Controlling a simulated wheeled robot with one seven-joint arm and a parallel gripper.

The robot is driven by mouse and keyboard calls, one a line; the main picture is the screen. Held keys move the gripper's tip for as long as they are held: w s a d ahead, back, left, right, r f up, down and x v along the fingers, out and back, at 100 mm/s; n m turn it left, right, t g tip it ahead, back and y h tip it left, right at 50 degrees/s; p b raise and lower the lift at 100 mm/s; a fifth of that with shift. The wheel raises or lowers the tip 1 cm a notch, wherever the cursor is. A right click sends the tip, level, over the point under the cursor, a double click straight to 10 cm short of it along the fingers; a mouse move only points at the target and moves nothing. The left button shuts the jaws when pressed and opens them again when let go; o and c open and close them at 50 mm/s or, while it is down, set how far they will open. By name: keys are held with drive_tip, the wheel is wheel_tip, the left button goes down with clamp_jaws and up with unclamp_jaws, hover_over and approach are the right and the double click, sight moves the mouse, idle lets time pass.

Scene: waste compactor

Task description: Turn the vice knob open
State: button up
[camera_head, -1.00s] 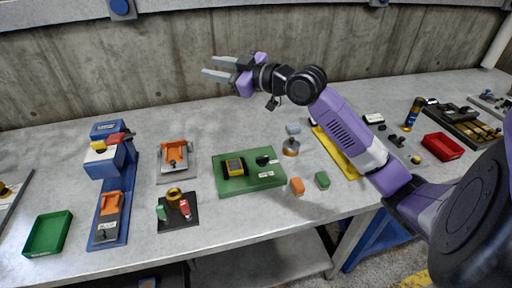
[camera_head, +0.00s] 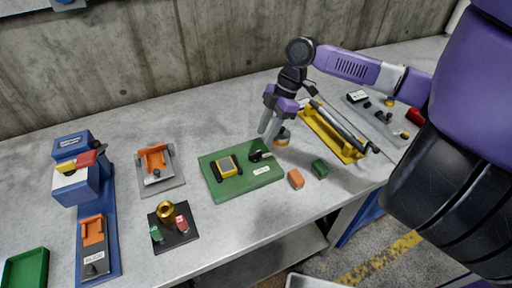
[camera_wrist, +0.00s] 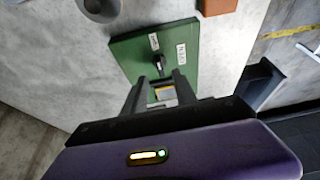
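No part is clearly marked as the vice. An orange bracket with a small dark knob (camera_head: 156,173) sits on a grey plate (camera_head: 176,184) left of centre. A green board (camera_head: 232,190) carries a yellow meter (camera_head: 228,166) and a black knob (camera_head: 260,156); the wrist view also shows the black knob (camera_wrist: 158,63). My gripper (camera_head: 268,137) points down at the board's right rear, apart from these parts. In the wrist view the fingers (camera_wrist: 161,84) are spread with a gap between them, and yellow shows behind the gap. It holds nothing I can see.
A blue fixture (camera_head: 112,230) stands at left, a green tray (camera_head: 26,270) at lower left. A black plate with a brass ring (camera_head: 166,210) lies in front.

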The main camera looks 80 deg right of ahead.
sight(257, 151)
drive_tip(key=p+x, duration=0.1)
drive_tip(key=x, duration=0.6)
drive_tip(key=shift+w+f, duration=0.1)
clamp_jaws()
